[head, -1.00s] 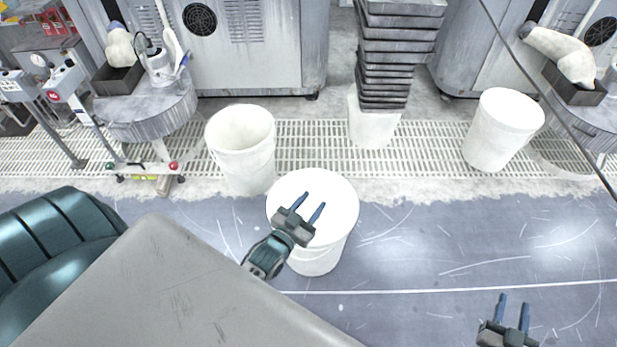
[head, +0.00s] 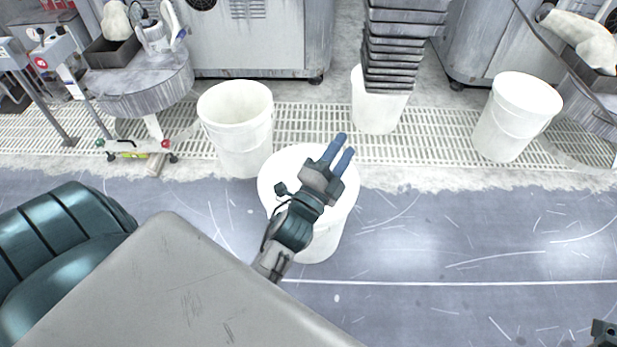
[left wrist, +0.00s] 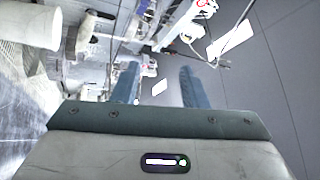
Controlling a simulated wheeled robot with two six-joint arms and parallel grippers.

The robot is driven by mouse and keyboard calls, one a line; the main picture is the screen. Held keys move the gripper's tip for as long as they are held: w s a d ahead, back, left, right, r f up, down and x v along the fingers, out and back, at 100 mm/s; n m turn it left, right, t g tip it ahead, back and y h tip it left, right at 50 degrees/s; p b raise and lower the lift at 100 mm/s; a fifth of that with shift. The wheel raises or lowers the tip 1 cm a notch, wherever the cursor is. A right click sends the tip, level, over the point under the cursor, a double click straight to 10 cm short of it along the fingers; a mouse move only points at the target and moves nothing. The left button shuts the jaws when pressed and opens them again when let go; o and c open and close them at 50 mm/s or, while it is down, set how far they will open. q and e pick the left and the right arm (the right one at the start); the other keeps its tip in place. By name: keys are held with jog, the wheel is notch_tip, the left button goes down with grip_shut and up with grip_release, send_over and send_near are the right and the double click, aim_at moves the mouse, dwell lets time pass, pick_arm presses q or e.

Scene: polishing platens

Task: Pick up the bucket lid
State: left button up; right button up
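A white round lid (head: 283,172) sits flat on a white bucket (head: 322,250) in the middle of the head view. My left gripper (head: 345,145) is in front of the lid in the head view and hides its middle and right part. Its blue fingers point toward the lid's far right side. In the left wrist view the fingers (left wrist: 159,70) are apart with nothing between them. The lid does not show in that view. Only a small dark piece of my right gripper (head: 604,331) shows at the lower right edge; its fingers are cut off.
An open white bucket (head: 236,125) stands just behind and left of the lidded one. A stack of grey trays (head: 404,50) rests on another white bucket (head: 376,110), and a further white bucket (head: 516,115) stands at the right. The floor at the right is clear.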

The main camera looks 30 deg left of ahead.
pick_arm(q)
jog(key=a+f+m+g+y, duration=0.1)
jog(key=f+m+g+y, duration=0.1)
jog(key=f, duration=0.5)
jog(key=a+f+m+g+y, duration=0.2)
jog(key=f+g+y, duration=0.1)
jog(key=f, duration=0.3)
jog(key=a+f+m+g+y, duration=0.2)
jog(key=f+g+y, duration=0.1)
jog(key=f+g, duration=0.2)
jog(key=shift+s+a+f+y, duration=0.1)
jog(key=shift+a+f+y, duration=0.05)
jog(key=shift+f, duration=0.55)
jog(key=shift+a+f+y, duration=0.1)
jog(key=shift+f+y, duration=0.05)
jog(key=shift+f, duration=0.5)
jog(key=shift+g, duration=0.4)
jog(key=b+x, duration=0.1)
jog(key=x, duration=0.3)
jog(key=shift+a+f, duration=0.25)
jog(key=shift+a, duration=0.05)
jog(key=b+x, duration=0.1)
jog(key=x, duration=0.1)
jog(key=b+x, duration=0.1)
jog(key=x, duration=0.2)
jog(key=shift+f, duration=0.4)
jog(key=shift+w+a+f, duration=0.1)
jog(key=shift+w+a, duration=0.15)
jog(key=shift+w, duration=0.1)
grip_shut()
